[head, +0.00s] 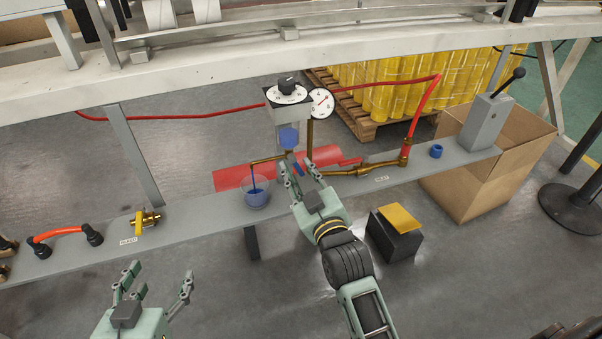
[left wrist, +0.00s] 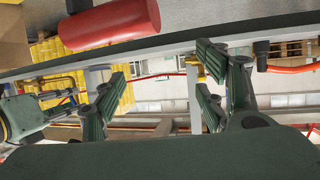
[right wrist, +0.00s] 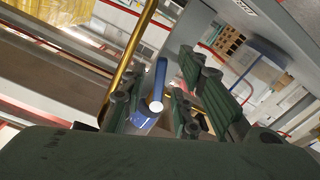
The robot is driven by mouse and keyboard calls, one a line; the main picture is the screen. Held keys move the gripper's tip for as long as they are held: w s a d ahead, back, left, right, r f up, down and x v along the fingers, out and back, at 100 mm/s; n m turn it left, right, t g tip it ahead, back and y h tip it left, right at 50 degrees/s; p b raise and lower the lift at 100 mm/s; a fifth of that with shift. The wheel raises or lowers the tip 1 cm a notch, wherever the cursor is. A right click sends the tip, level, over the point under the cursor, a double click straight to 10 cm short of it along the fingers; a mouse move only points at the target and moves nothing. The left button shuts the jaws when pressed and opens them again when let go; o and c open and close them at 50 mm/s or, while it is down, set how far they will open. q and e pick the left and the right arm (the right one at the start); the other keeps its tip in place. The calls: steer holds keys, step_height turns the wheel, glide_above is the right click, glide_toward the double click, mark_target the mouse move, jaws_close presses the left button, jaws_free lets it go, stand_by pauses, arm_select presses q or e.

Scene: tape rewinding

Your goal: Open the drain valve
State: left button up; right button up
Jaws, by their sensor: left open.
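A filter unit with a clear bowl of blue liquid (head: 289,138) stands over the grey shelf, with a brass pipe (head: 268,160) below it. A blue lever (head: 298,169) sits by the pipe; it also shows in the right wrist view (right wrist: 160,78). My right gripper (head: 301,170) is at the lever, its fingers around or beside it; whether they touch it is unclear. Blue liquid runs from the pipe's end into a clear cup (head: 257,198). My left gripper (head: 155,280) is open and empty, low at the left, away from the shelf.
A red cylinder (head: 232,177) lies behind the shelf. A black dial (head: 288,86) and a pressure gauge (head: 320,103) top the unit. A yellow-handled valve (head: 145,219) is at left. A lever box (head: 484,121) and a cardboard box (head: 500,175) are at right.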

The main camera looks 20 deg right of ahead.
jaws_close()
steer(key=shift+a+r+m+p, duration=0.1)
steer(key=shift+a+m+p, duration=0.05)
steer(key=shift+m+p, duration=0.8)
steer(key=shift+a+m+p, duration=0.15)
steer(key=shift+m+p, duration=0.3)
steer(key=shift+p, duration=0.35)
arm_select(q)
steer(key=s+a+f+g+y, duration=0.1)
steer(key=s+a+f+g, duration=0.1)
steer(key=s+f+g, duration=0.2)
steer(key=s+a+f+g+y, duration=0.1)
steer(key=s+a+f+g, duration=0.2)
steer(key=s, duration=0.8)
step_height(320, 180, down, 3)
steer(key=shift+a+f+g+y, duration=0.1)
steer(key=shift+a+g+y, duration=0.15)
steer(key=shift+g, duration=0.95)
arm_select(e)
steer(key=shift+o, duration=0.4)
jaws_free()
steer(key=shift+r, duration=0.1)
steer(key=shift+a, duration=0.15)
arm_select(q)
steer(key=shift+d, duration=0.1)
arm_select(e)
steer(key=shift+f, duration=0.2)
